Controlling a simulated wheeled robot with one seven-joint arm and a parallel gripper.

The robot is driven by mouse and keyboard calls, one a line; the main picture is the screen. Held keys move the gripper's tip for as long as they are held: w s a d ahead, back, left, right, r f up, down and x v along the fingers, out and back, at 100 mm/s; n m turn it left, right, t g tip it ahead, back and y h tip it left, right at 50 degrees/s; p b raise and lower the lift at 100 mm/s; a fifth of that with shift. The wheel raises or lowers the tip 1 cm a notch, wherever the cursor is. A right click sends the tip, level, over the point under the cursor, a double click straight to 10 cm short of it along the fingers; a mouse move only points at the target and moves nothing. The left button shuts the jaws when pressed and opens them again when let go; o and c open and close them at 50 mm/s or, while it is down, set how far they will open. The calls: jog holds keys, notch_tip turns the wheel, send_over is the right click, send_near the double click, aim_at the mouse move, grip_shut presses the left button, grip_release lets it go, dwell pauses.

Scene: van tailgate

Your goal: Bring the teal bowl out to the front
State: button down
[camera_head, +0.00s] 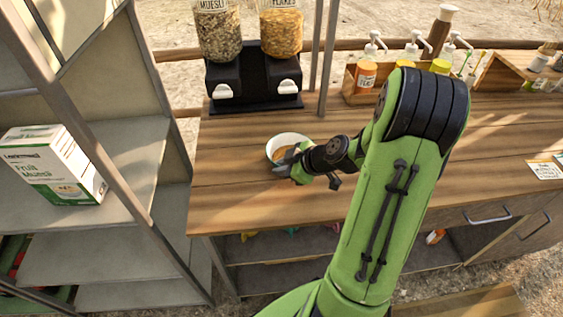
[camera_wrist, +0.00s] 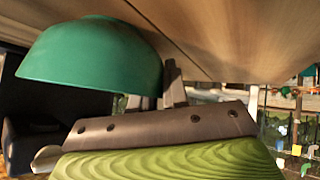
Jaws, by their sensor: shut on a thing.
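The teal bowl (camera_head: 270,150) is on or just above the wooden counter (camera_head: 235,195), left of centre in the head view. It is upright, with a pale rim and inside. My gripper (camera_head: 289,163) is at its near right side, shut on the rim. In the wrist view, where the scene appears upside down, the bowl's teal outside (camera_wrist: 90,55) fills the upper left. One finger of my gripper (camera_wrist: 172,85) shows against its edge. I cannot tell whether its base touches the counter.
A cereal dispenser (camera_head: 254,80) stands behind the bowl. A thin post (camera_head: 327,60) rises to its right. A condiment caddy (camera_head: 350,88) with pump bottles stands at the back right. A grey shelf unit (camera_head: 120,150) with a box (camera_head: 52,172) is at the left. The counter's front left is clear.

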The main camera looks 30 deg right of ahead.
jog(key=shift+s+a+b, duration=0.3)
jog(key=shift+s+a, duration=0.1)
jog(key=shift+s, duration=0.45)
jog(key=c, duration=1.1)
grip_release()
jog(key=shift+o, duration=0.2)
jog(key=shift+w, duration=0.1)
jog(key=p+v, duration=0.3)
jog(key=v, duration=1.2)
jog(key=shift+s+d+r+p, duration=0.2)
jog(key=shift+s+p, duration=0.1)
jog(key=shift+p, duration=0.05)
